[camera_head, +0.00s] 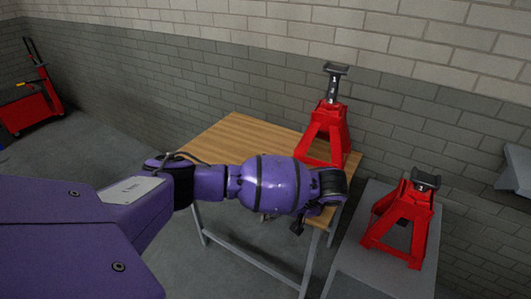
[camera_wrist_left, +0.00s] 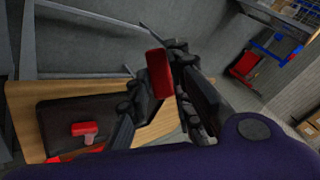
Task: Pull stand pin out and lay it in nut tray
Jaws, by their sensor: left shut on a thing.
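My left gripper (camera_wrist_left: 158,62) is shut on a red block-shaped piece (camera_wrist_left: 158,74), which looks like the grip of the stand pin; its shaft is not clear to see. In the head view the gripper (camera_head: 298,227) is a small dark shape below the purple arm, largely hidden, at the table's front edge. A flat dark tray (camera_wrist_left: 52,120), likely the nut tray, lies on the wooden table in the left wrist view. Another red piece (camera_wrist_left: 85,130) lies in it. The tray is hidden behind my arm in the head view. My right gripper is not in view.
A red jack stand (camera_head: 312,150) with a raised post stands on the wooden table (camera_head: 225,138). A second, lowered red stand (camera_head: 402,225) sits on a grey table (camera_head: 350,268) to the right. A red trolley (camera_head: 30,108) stands far left. The table's back left is clear.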

